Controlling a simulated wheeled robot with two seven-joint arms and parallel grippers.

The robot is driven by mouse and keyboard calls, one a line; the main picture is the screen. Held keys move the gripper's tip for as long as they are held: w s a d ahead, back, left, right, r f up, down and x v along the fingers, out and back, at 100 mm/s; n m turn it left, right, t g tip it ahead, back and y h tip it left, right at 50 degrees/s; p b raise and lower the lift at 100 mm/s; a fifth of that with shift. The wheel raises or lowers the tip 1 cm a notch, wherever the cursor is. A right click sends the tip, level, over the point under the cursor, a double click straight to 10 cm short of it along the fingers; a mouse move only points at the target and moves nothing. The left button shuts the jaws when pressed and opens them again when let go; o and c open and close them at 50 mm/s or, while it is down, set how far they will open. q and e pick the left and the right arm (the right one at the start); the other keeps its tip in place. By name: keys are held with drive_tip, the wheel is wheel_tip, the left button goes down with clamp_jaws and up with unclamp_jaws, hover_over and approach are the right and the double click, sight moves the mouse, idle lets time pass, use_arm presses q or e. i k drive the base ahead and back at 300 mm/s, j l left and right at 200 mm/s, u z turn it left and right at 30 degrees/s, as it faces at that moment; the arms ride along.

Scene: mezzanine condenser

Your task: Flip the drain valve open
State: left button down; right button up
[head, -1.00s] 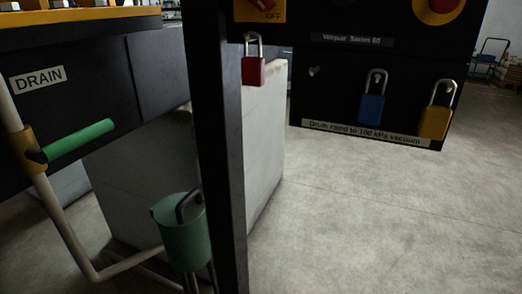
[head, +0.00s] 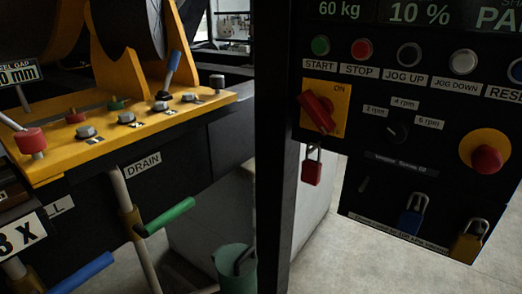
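The drain valve has a green lever handle (head: 168,217) on a brass-coloured valve body (head: 131,222) set in a pale vertical pipe (head: 119,187). The lever points to the right and slightly up, across the pipe. The DRAIN label (head: 142,165) is on the dark panel just above it. A green cup-shaped container (head: 236,270) stands below and to the right of the lever, partly cut off by the lower edge. Neither of my grippers shows in the head view.
A blue lever (head: 82,273) sits at lower left. A yellow ledge (head: 120,130) with knobs is above the valve. A dark upright post (head: 271,150) stands between the valve and the control panel (head: 400,150), where red (head: 312,170), blue (head: 412,216) and yellow (head: 469,241) padlocks hang.

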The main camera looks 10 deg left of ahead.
sight(146, 231)
drive_tip(key=l+u, duration=0.1)
drive_tip(key=u, duration=1.5)
